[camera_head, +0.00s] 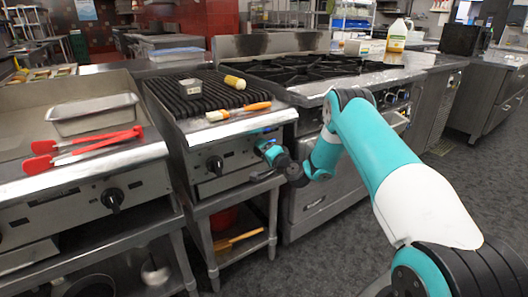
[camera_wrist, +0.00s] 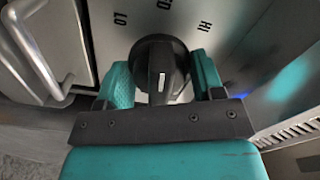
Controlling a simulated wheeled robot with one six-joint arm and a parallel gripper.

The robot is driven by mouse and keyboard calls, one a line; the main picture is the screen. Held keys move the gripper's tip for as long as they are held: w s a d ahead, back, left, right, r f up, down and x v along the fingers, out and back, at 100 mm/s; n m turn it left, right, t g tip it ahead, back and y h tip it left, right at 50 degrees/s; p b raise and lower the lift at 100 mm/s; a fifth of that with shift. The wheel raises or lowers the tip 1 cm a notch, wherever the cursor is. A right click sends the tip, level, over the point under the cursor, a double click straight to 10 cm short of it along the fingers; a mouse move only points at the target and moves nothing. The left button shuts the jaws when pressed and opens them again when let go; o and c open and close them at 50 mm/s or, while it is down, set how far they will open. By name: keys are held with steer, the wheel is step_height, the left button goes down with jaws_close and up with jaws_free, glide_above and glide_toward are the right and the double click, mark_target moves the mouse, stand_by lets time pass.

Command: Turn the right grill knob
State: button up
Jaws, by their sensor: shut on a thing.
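The grill (camera_head: 190,92) has a black ridged top and a steel front panel. Its left knob (camera_head: 214,164) is black and uncovered. My gripper (camera_head: 266,148) is at the right part of that panel, where it hides the right knob in the head view. In the wrist view, the black right grill knob (camera_wrist: 158,62) sits between the teal fingers of my gripper (camera_wrist: 163,82), which are shut on it. A white mark on the knob shows, and "LO" and "HI" are printed on the panel around it.
An orange-handled tool (camera_head: 238,111), a yellow-ended roll (camera_head: 235,82) and a small metal container (camera_head: 190,88) lie on the grill. Red tongs (camera_head: 85,145) and a metal pan (camera_head: 92,114) are on the left griddle. A metal handle (camera_wrist: 50,70) stands out left of the knob.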

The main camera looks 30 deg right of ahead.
stand_by(0.4)
steer(key=o, duration=0.6)
steer(key=shift+o, duration=0.2)
steer(key=s+b, duration=1.7)
steer(key=b, duration=0.2)
steer(key=shift+s+d, duration=0.25)
steer(key=shift+d, duration=0.1)
